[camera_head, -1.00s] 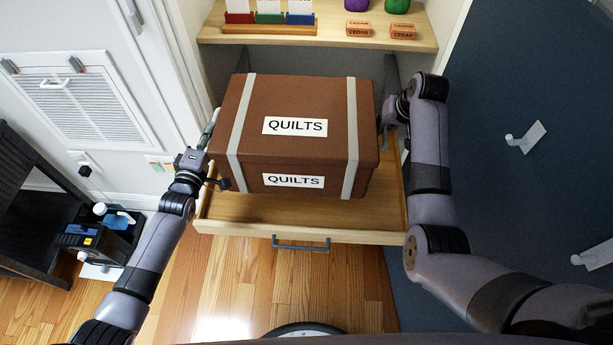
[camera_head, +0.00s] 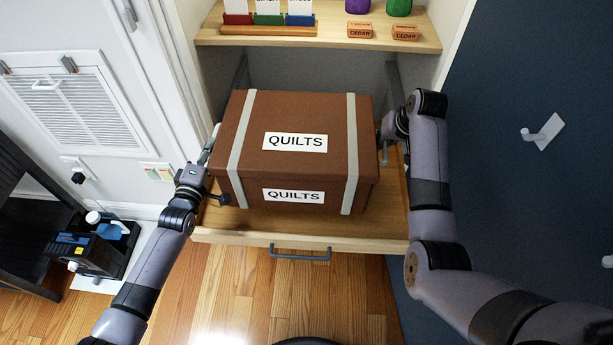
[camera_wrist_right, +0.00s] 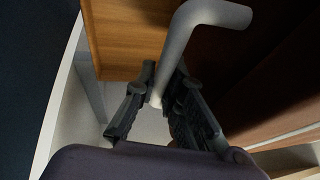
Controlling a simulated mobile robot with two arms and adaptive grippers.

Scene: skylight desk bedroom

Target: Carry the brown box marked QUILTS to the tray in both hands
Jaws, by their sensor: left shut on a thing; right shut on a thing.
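The brown box (camera_head: 300,111) has two pale straps and QUILTS labels on its top and front. It is level over the pull-out wooden tray (camera_head: 300,231), which has a grey front handle. I cannot tell whether its underside touches the tray. My left gripper (camera_head: 214,160) is shut at the box's left side; its fingers are partly hidden. My right gripper (camera_head: 384,145) is at the right side. In the right wrist view its fingers (camera_wrist_right: 162,105) are shut on a grey bent handle (camera_wrist_right: 181,45) beside the box's dark side (camera_wrist_right: 275,85).
A wooden shelf (camera_head: 330,36) behind the box holds cedar blocks (camera_head: 360,30) and a card rack (camera_head: 268,27). A white door or wall panel stands left, a dark blue panel with a white hook (camera_head: 543,132) right. A black caddy (camera_head: 100,252) sits on the floor at left.

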